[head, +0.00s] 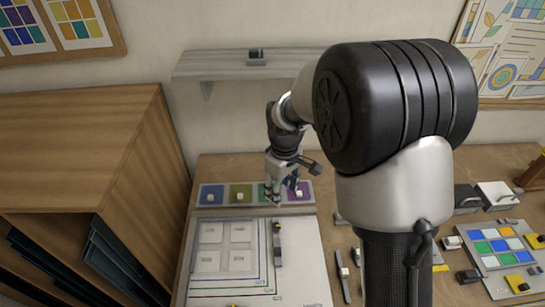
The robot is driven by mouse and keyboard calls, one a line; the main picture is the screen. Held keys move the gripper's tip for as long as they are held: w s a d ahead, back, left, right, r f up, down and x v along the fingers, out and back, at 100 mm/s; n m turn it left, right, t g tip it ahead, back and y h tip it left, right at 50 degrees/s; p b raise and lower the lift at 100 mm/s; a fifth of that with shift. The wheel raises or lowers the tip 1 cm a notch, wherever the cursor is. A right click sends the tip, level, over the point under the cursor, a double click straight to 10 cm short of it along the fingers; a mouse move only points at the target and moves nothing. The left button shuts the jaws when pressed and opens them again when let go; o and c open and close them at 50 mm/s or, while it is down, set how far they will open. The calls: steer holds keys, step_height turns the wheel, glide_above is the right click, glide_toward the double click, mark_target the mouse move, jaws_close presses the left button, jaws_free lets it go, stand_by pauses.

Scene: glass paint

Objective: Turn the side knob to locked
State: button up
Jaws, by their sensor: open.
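My gripper (282,190) is open and points down over the back strip of the workbench. It is in front of the row of coloured squares, near the purple square (304,197) and the partly hidden green one. I see nothing between its fingers. I cannot tell which part is the side knob, or whether any knob is set to locked. A dark and grey bar (278,250) with a small yellow end lies along the right side of the white board (310,270). My large black and silver arm hides part of the bench right of the gripper.
A wooden cabinet (80,140) stands left. A panel of coloured glass (496,247) and several small tools crowd the right.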

mark_target(275, 225)
steer(key=shift+n+g, duration=0.3)
steer(key=shift+n, duration=0.3)
steer(key=f, duration=0.7)
steer(key=w+a+f, duration=0.1)
steer(key=f, duration=0.6)
steer(key=w+f+p, duration=0.1)
steer(key=f, duration=0.6)
steer(key=shift+a+f, duration=0.15)
steer(key=shift+a, duration=0.15)
steer(key=c, duration=1.1)
